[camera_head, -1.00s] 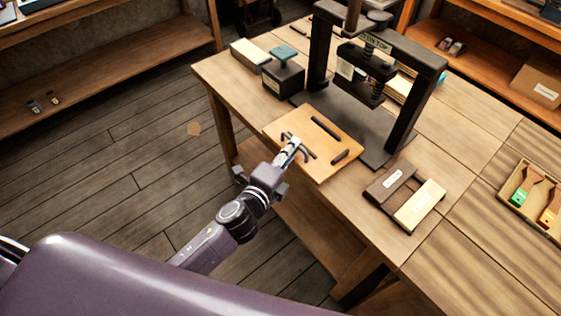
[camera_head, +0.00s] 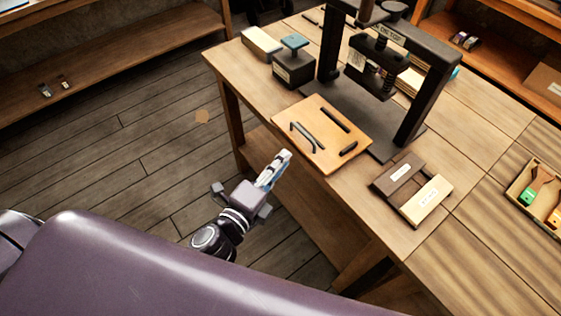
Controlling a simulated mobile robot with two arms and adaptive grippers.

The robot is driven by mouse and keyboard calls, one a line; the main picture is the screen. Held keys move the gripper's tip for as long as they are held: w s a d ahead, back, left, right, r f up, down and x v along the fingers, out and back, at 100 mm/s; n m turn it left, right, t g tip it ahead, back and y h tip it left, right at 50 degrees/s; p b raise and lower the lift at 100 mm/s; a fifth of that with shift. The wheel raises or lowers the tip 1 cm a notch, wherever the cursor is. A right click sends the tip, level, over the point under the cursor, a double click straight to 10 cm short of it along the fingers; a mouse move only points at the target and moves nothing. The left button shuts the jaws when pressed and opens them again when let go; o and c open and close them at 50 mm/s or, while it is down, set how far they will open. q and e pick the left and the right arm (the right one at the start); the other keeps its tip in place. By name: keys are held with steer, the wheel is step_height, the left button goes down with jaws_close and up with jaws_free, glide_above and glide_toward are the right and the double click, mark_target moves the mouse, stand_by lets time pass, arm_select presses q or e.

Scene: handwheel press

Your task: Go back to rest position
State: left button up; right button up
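My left gripper (camera_head: 281,160) is in front of the workbench (camera_head: 370,208), apart from it and over the floor side of its front edge. Its fingers look close together with nothing seen between them. The handwheel press (camera_head: 414,98) stands on the bench, dark and upright, its top cut off by the picture edge. An orange-brown board (camera_head: 321,125) with dark bar handles lies flat in front of the press, clear of the gripper. My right gripper is not in view.
A dark inkpad-like block (camera_head: 293,70) and a pale box (camera_head: 262,44) stand at the bench's back left. Dark and pale blocks (camera_head: 424,199) lie at the front right. An open tray (camera_head: 518,184) holds green and orange pieces. Wooden floor (camera_head: 120,150) is free at left.

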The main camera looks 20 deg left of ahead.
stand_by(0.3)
arm_select(q)
steer(key=s+a+f+n+g+y, duration=0.1)
steer(key=s+a+f+n+g, duration=0.15)
steer(key=f, duration=0.75)
steer(key=s+a+f+n+g+y, duration=0.1)
steer(key=s+a+f+n+g, duration=0.15)
steer(key=f, duration=0.85)
steer(key=s+a+f+n+g+y, duration=0.1)
steer(key=s+a+f+n, duration=0.15)
steer(key=f, duration=0.75)
steer(key=s+a+f+n+g, duration=0.1)
steer(key=s+f+n+g, duration=0.2)
steer(key=s+f, duration=0.4)
steer(key=s+a+f+n+g, duration=0.1)
steer(key=s+f+n, duration=0.3)
steer(key=s, duration=0.9)
steer(key=s+a+f+n+g, duration=0.1)
steer(key=s+f+n+g, duration=0.3)
steer(key=s+f, duration=0.5)
steer(key=shift+s+a+f+n+g+y, duration=0.15)
steer(key=shift+s+f+n+g+y, duration=0.2)
steer(key=shift+s, duration=0.25)
